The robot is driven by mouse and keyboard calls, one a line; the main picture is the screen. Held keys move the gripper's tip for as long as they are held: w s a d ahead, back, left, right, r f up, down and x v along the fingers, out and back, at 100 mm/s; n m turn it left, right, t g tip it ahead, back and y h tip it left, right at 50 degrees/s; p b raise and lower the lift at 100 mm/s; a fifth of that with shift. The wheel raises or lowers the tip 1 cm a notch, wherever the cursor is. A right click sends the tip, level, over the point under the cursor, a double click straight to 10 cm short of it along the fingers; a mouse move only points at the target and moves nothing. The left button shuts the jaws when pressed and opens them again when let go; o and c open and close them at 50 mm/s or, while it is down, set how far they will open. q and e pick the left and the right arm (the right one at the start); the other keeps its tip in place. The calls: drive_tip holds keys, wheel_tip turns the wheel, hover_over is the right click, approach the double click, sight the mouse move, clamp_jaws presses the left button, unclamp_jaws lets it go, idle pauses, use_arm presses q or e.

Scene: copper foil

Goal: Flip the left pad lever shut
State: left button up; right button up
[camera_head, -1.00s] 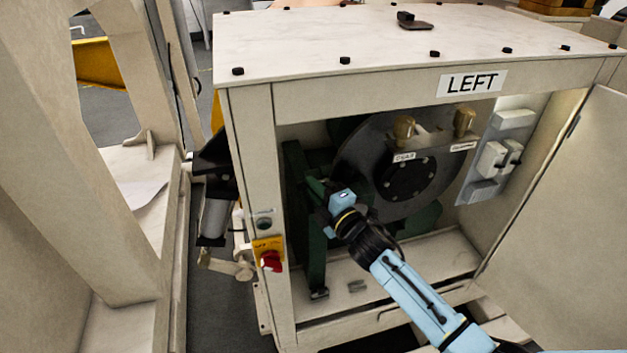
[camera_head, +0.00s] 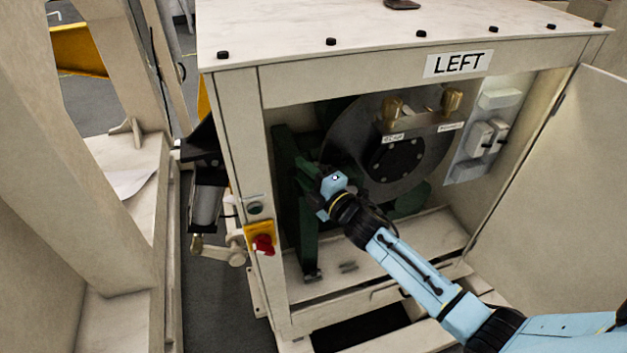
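The cabinet (camera_head: 330,88) labelled LEFT stands open with a dark round disc (camera_head: 345,140) inside. Two brass-coloured knobs, one on the left (camera_head: 391,107) and one on the right (camera_head: 452,100), sit on a bar in front of the disc. I cannot tell for sure which part is the left pad lever. My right gripper (camera_head: 318,194) is at the end of the light blue arm, inside the opening, beside the green frame (camera_head: 288,200) and lower left of the disc's hub. Its fingertips are too small and dark to read. My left gripper is out of view.
The open door (camera_head: 550,190) bounds the right side. A grey switch panel (camera_head: 482,142) is on the inner right wall. A red knob on a yellow plate (camera_head: 262,240) is on the front left post. A pale frame (camera_head: 75,150) stands at the left.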

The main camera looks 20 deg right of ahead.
drive_tip(key=v, duration=1.3)
drive_tip(key=shift+s, duration=0.15)
drive_tip(key=shift+a, duration=0.1)
